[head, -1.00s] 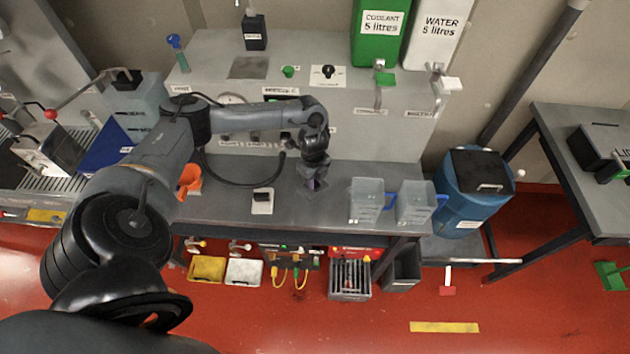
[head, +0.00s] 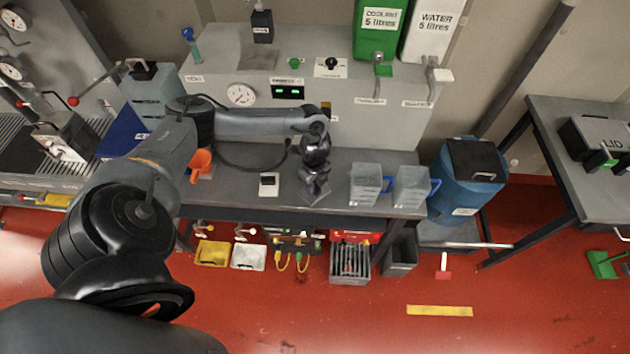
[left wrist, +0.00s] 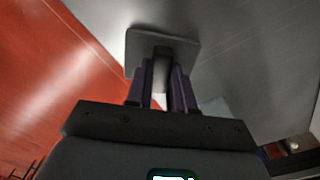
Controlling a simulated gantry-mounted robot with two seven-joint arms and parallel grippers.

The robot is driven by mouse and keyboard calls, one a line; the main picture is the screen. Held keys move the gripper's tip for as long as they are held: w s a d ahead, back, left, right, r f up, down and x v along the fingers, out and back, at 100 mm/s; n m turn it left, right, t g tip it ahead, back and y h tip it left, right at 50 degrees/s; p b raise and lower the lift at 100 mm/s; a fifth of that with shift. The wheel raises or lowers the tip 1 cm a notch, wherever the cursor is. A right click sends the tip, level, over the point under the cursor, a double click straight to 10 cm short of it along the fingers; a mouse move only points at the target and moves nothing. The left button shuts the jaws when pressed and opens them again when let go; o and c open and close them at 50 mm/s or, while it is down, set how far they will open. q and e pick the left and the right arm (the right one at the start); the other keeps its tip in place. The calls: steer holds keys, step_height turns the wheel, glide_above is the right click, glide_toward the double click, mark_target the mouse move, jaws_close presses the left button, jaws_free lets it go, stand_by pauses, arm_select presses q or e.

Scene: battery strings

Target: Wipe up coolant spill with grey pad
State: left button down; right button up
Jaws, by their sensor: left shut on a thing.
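My left gripper (head: 315,182) is over the front part of the grey bench, between a white-plated switch and the clear jugs. In the left wrist view my left gripper (left wrist: 162,82) is shut on the dark upright grip of the grey pad (left wrist: 184,46). The pad is a flat plate with rounded corners, beyond the fingertips and against the grey bench top (left wrist: 235,45). I cannot tell whether it touches the bench. In the head view the pad is hard to tell from the gripper. I cannot make out a coolant spill. My right gripper is not in view.
Two clear jugs (head: 366,185) stand right of the gripper. The green coolant tank (head: 379,40) and white water tank (head: 430,38) stand behind. A blue drum (head: 465,185) is beyond the bench's right end.

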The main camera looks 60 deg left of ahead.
arm_select(q)
steer(key=r, duration=0.1)
steer(key=r+p, duration=0.1)
steer(key=r, duration=0.1)
steer(key=r+p, duration=0.1)
steer(key=shift+w+a+r, duration=0.15)
steer(key=shift+w+a, duration=0.1)
steer(key=shift+a, duration=0.1)
steer(key=shift+r+p, duration=0.3)
steer(key=shift+p, duration=0.15)
step_height(320, 180, up, 3)
steer(key=p, duration=0.3)
steer(key=shift+n, duration=0.3)
